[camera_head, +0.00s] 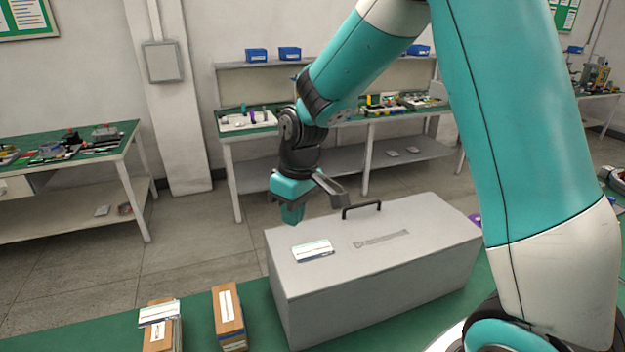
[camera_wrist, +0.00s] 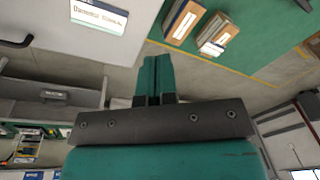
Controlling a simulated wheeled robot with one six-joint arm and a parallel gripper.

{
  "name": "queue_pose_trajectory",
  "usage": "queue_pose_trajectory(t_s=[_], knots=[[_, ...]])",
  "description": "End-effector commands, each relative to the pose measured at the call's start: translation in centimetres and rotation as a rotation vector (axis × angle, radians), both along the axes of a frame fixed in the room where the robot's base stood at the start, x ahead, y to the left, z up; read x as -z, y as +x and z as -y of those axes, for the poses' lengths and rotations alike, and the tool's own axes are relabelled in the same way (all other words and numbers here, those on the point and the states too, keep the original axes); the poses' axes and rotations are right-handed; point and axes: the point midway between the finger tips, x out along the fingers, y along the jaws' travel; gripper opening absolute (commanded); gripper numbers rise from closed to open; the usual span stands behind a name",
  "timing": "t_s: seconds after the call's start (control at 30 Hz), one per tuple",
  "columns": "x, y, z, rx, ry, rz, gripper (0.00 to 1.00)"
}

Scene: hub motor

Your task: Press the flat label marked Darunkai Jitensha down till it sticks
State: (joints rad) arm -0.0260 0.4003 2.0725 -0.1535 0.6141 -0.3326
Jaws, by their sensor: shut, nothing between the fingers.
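A flat white label (camera_head: 313,250) with a dark teal edge lies on the left part of the grey box's lid (camera_head: 420,215). In the wrist view the label (camera_wrist: 98,15) is at the top left, with one line of dark print too blurred to read surely. From these views I cannot tell whether it is stuck down. My gripper (camera_head: 292,215) is shut and empty, its teal fingers pointing down above the lid's back left edge, behind the label and apart from it. The fingers (camera_wrist: 158,80) also show in the wrist view, clear of the label.
The box has a black handle (camera_head: 361,208) near its back edge and a faint grey marking (camera_head: 381,239) right of the label. Two brown stacks (camera_head: 228,318) (camera_head: 160,325) stand left of the box on the green bench. Further workbenches stand behind, across open floor.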

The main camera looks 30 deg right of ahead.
Motion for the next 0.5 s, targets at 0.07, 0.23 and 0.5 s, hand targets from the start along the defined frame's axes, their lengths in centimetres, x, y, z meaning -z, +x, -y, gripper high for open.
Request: queue_pose_trajectory(t_s=[0.07, 0.23, 0.5], knots=[[0.5, 2.6, 2.9, 0.026, -0.043, -0.021, 0.00], [3.4, 5.2, 7.0, 0.044, -0.104, -0.042, 0.00], [6.3, 5.8, 8.4, 0.047, -0.127, -0.049, 0.00]])
